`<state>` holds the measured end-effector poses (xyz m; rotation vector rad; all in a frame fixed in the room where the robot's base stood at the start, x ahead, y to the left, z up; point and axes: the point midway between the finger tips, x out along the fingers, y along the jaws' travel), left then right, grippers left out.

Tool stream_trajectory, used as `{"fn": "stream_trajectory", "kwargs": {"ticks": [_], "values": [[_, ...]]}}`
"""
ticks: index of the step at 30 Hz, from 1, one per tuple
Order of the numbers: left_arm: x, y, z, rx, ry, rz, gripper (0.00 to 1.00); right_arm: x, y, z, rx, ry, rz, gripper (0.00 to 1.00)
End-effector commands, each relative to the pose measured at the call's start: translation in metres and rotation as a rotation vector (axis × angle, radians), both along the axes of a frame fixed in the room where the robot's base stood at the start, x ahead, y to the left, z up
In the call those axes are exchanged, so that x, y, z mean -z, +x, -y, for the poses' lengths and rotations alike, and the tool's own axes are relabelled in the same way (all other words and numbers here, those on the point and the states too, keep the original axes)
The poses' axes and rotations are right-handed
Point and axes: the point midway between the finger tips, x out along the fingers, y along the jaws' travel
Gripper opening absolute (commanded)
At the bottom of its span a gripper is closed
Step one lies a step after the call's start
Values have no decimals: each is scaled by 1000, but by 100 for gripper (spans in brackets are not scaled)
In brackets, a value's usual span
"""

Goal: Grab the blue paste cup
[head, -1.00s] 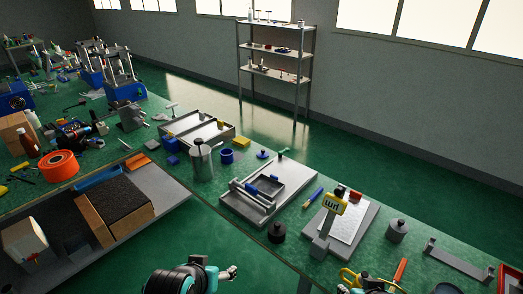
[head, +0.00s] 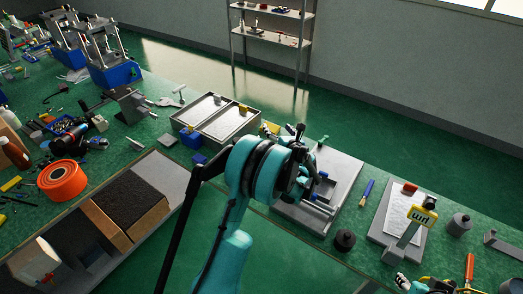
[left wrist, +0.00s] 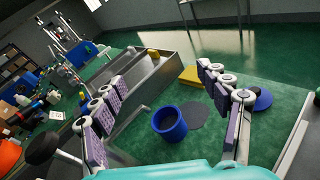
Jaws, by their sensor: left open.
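The blue paste cup (left wrist: 169,124) stands upright on the green bench in the left wrist view, its open top facing up. My left gripper (left wrist: 160,78) is open, with its padded fingers to the left and right of the cup in that picture. Nothing is held between them, and I cannot tell how high they are above the cup. In the head view my left gripper (head: 298,165) is over the bench, and my arm hides the cup. My right gripper (head: 402,282) shows only partly at the bottom right edge, so its opening is unclear.
Next to the cup are a dark round disc (left wrist: 196,116), a blue round piece (left wrist: 262,100) and a yellow block (left wrist: 191,75). A two-part metal tray (head: 218,122) stands beyond. A grey fixture plate (head: 343,172) lies to the right, beside a blue-handled tool (head: 367,188).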

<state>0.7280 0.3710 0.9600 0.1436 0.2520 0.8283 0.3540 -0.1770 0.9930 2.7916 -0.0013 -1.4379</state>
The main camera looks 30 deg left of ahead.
Motion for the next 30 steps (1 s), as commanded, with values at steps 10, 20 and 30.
{"fn": "stream_trajectory", "kwargs": {"ticks": [10, 20, 30], "values": [[116, -25, -20, -262, -313, 48, 75, -4, 0, 0, 0, 0, 0, 40], [131, -10, -47, -266, -316, 49, 75, 8, 0, 0, 0, 0, 0, 40], [144, 9, -79, -262, -314, 48, 75, 23, 0, 0, 0, 0, 0, 40]]}}
